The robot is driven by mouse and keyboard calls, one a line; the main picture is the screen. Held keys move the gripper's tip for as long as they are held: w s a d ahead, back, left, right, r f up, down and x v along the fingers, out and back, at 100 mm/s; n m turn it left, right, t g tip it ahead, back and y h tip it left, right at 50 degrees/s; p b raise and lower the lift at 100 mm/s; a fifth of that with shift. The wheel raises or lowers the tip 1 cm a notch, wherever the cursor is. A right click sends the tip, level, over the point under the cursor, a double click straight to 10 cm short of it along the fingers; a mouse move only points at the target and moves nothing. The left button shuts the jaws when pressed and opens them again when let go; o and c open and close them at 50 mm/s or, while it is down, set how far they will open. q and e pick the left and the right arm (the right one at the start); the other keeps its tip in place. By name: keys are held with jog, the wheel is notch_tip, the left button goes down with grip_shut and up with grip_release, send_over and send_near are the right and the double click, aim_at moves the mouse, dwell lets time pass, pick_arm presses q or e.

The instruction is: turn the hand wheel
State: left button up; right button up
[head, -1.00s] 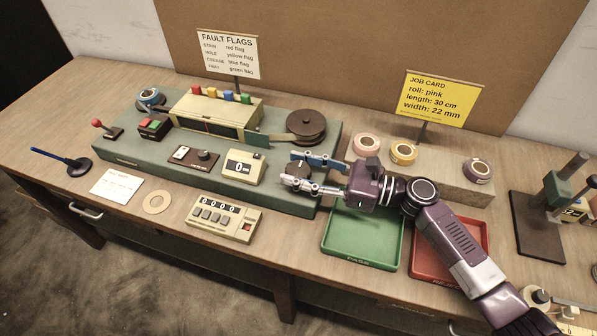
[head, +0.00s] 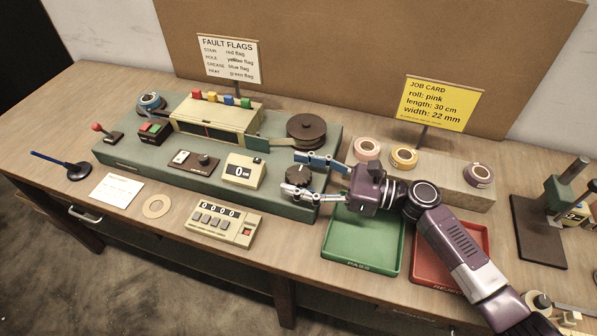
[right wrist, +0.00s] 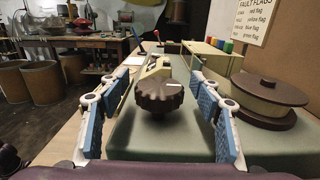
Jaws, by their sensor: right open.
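The hand wheel is a dark brown ribbed knob (head: 299,175) at the right end of the grey-green machine base (head: 130,155). In the right wrist view the wheel (right wrist: 158,96) shows a white mark on its face. My right gripper (head: 295,173) is open, with one blue-padded finger on each side of the wheel. In the right wrist view there is a clear gap between each finger and the wheel, and nothing is held. My left gripper is not in view.
A brown reel (head: 307,132) stands close behind the wheel. A metre counter (head: 243,171) is to its left. A green tray (head: 360,242) and a red tray (head: 430,255) lie to the right under my right arm. Tape rolls (head: 403,157) sit on a block behind.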

jog(key=v, duration=1.1)
jog(key=shift+s+d, duration=0.15)
jog(key=shift+d, duration=0.25)
dwell(0.6)
